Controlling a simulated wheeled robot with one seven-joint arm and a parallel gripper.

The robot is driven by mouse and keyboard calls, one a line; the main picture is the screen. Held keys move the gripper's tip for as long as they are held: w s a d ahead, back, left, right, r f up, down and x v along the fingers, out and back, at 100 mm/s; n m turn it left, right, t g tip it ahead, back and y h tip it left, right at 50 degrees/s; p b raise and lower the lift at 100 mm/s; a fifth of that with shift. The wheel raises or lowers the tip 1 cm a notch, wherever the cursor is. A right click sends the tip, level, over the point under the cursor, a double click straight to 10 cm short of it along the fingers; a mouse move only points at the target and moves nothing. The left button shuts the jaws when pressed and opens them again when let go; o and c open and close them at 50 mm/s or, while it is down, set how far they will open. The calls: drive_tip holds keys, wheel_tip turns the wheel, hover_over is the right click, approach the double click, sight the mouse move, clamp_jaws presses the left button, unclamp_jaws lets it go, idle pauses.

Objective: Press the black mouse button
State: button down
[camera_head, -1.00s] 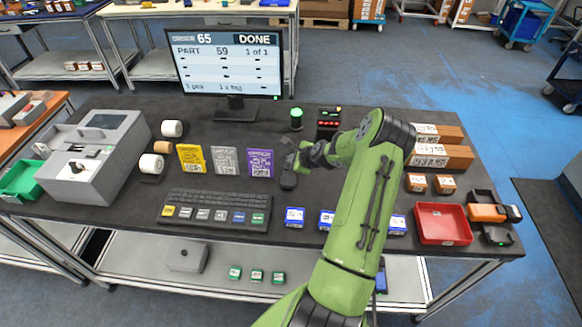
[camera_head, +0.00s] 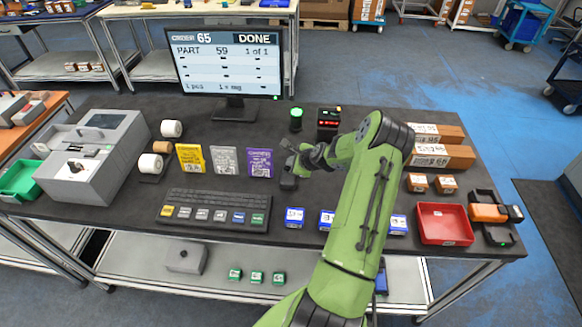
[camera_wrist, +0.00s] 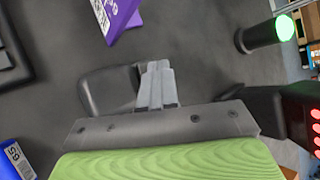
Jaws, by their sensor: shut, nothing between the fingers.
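The black mouse (camera_head: 288,181) lies on the dark table, right of the keyboard and in front of the purple card. It also shows in the wrist view (camera_wrist: 103,92), partly hidden behind my fingers. My gripper (camera_head: 291,164) is over the mouse in the head view. In the wrist view my shut, empty fingers (camera_wrist: 157,70) overlap the right end of the mouse. I cannot tell whether the tips touch it. The monitor (camera_head: 228,62) shows "DONE", part 59 and 1 of 1.
The keyboard (camera_head: 214,208) lies left of the mouse. A purple card (camera_head: 260,163) stands just behind it. A green lamp (camera_head: 296,118) and a black device with red lights (camera_head: 328,122) stand behind my gripper. Blue boxes (camera_head: 294,217) lie in front. A red tray (camera_head: 444,223) is at right.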

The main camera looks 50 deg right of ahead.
drive_tip(key=shift+f, duration=0.1)
idle(0.3)
drive_tip(key=shift+r+p, duration=0.6)
drive_tip(key=shift+r, duration=0.2)
wheel_tip(320, 180, up, 5)
drive_tip(key=p, duration=0.3)
drive_tip(key=shift+r+p, duration=0.15)
drive_tip(key=shift+p, duration=0.25)
